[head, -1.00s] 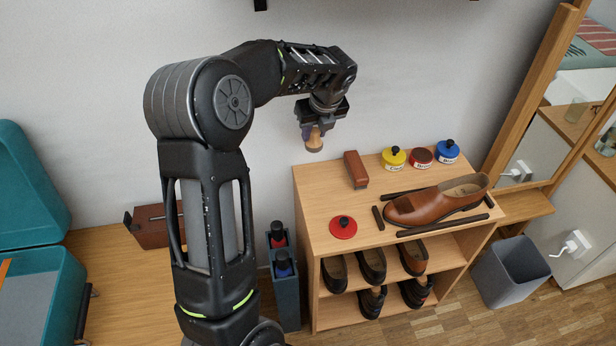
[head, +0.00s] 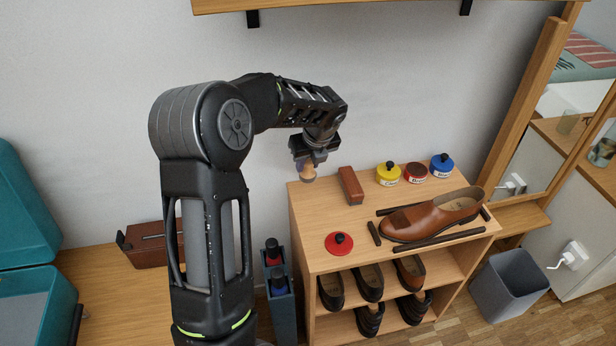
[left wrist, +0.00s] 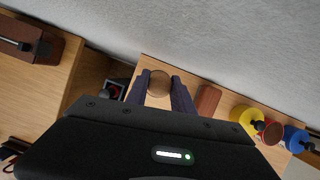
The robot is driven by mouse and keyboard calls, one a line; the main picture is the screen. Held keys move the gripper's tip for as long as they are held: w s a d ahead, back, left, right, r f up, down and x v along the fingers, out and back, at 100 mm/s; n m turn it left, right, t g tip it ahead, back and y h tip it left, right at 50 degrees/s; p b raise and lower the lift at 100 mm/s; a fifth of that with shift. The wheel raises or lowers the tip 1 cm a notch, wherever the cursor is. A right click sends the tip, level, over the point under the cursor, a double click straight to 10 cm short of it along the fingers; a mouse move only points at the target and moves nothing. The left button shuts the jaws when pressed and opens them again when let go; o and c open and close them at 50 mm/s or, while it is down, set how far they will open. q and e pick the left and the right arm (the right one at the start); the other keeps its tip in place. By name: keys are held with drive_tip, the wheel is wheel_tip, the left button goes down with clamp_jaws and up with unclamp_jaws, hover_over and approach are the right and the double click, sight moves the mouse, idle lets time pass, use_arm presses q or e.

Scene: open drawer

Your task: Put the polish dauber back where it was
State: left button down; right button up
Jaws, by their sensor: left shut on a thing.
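My left gripper (head: 310,163) is shut on the polish dauber (head: 307,175), whose round wooden end shows below the fingers. The dauber hangs roughly upright near the back left corner of the shoe rack top (head: 310,222), and I cannot tell its exact height above it. In the left wrist view the dauber (left wrist: 159,84) shows as a round wooden end between the two fingers; the rest of it is hidden. My right gripper is not in view.
On the rack top are a brown block (head: 350,186), yellow, brown-red and blue tins (head: 388,174), a red lid (head: 339,243) and a brown shoe (head: 435,217) between dark strips. A blue-grey caddy (head: 282,315) stands left of the rack. A brown box (head: 150,250) lies further left.

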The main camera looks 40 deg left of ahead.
sight(309, 175)
use_arm(q)
drive_tip(key=shift+f+b, duration=0.5)
drive_tip(key=shift+f, duration=2)
drive_tip(key=c, duration=1.1)
unclamp_jaws()
drive_tip(key=shift+f, duration=0.1)
drive_tip(key=shift+d+r, duration=0.1)
drive_tip(key=shift+r, duration=0.4)
drive_tip(key=p+v, duration=0.2)
drive_tip(key=v, duration=0.9)
drive_tip(key=shift+d+r, duration=0.1)
